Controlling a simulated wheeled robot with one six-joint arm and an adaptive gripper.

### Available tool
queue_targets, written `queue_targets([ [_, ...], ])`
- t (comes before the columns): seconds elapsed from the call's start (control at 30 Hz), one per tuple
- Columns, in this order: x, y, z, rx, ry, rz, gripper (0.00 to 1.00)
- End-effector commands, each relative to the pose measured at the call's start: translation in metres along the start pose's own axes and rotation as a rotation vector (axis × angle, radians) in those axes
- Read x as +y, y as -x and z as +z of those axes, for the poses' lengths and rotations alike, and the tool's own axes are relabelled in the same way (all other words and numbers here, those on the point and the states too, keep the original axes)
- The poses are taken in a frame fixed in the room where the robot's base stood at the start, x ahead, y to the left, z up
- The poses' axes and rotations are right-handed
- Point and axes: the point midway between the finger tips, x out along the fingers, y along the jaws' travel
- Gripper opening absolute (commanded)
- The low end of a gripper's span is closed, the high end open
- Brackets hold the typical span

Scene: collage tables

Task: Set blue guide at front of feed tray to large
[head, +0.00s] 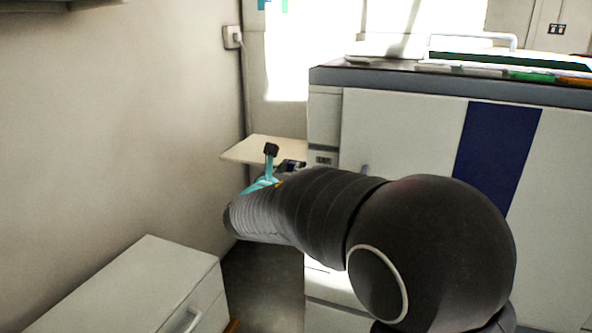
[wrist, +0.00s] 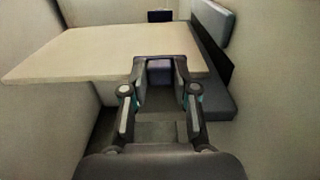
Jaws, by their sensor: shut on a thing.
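The feed tray (head: 262,149) is a flat cream board at the left side of the large machine. In the wrist view the feed tray (wrist: 95,55) fills the upper left and middle. My gripper (wrist: 163,70) is at the tray's near edge, with its dark fingers on either side of a small blue-purple piece (wrist: 180,65), which looks like the blue guide. It is shut on that piece, mostly hidden by the fingers. In the head view my gripper (head: 280,157) shows teal and black parts by the tray. The guide's size marking cannot be read.
The big white machine (head: 400,130) with a dark blue stripe stands right of the tray. A white wall (head: 120,110) is on the left. A low white cabinet (head: 140,290) stands at lower left, with dark floor (head: 262,280) between it and the machine.

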Motion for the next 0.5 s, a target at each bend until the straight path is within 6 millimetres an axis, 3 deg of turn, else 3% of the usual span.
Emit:
queue_targets([
  [0.03,0.0002,0.0003,0.0,0.0,0.0,0.0,0.0],
  [0.07,0.0002,0.0003,0.0,0.0,0.0,0.0,0.31],
  [0.17,0.0002,0.0003,-0.0001,0.0,0.0,0.0,0.54],
  [0.5,-0.0009,0.0014,0.0,0.0,0.0,-0.001,0.54],
])
